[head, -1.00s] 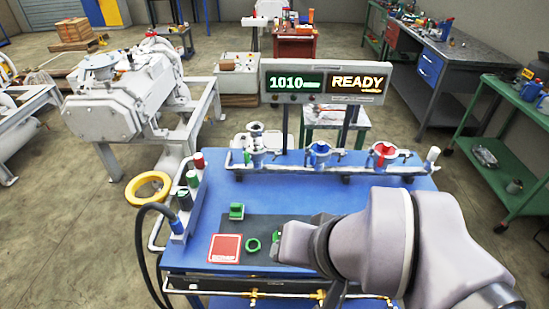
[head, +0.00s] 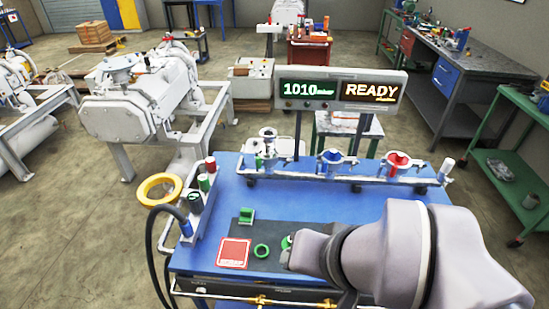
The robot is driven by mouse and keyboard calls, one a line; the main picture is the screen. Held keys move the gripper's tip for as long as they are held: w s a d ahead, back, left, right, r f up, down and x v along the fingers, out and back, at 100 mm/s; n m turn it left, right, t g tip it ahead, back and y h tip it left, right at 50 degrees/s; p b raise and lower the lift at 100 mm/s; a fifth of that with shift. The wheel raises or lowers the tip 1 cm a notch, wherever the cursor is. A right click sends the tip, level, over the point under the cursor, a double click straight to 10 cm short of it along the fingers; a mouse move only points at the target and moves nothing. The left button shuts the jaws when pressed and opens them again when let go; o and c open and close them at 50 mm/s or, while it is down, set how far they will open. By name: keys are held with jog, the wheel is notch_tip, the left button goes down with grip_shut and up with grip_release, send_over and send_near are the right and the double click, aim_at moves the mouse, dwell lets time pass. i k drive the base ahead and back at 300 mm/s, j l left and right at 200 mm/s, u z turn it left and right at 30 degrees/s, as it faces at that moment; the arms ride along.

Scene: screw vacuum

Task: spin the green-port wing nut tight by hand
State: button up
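Three clamped ports stand on the rail at the back of the blue bench. The left port (head: 268,148) shows a small green part at its side; its wing nut is too small to make out. The middle port (head: 334,160) is blue and the right one (head: 397,162) is red. A green ring (head: 261,251) and a green block (head: 246,216) lie on the dark mat, apart from the ports. My gripper (head: 291,250) is low over the mat, right of the ring, with another green piece (head: 286,242) at its tip. My arm hides its fingers, so I cannot tell whether it holds that piece.
A display (head: 335,90) reads 1010 and READY behind the rail. A red square pad (head: 233,254) lies at the bench's front left. A side rack (head: 193,218) with coloured knobs and a black hose stands on the left edge.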

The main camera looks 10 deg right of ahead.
aim_at(288, 160)
jog(key=j+z, duration=0.3)
jog(key=j, duration=0.5)
jog(key=j+z, duration=0.3)
jog(key=j, duration=0.5)
jog(key=i+l+u, duration=0.1)
jog(key=i+l, duration=0.25)
jog(key=i, duration=0.15)
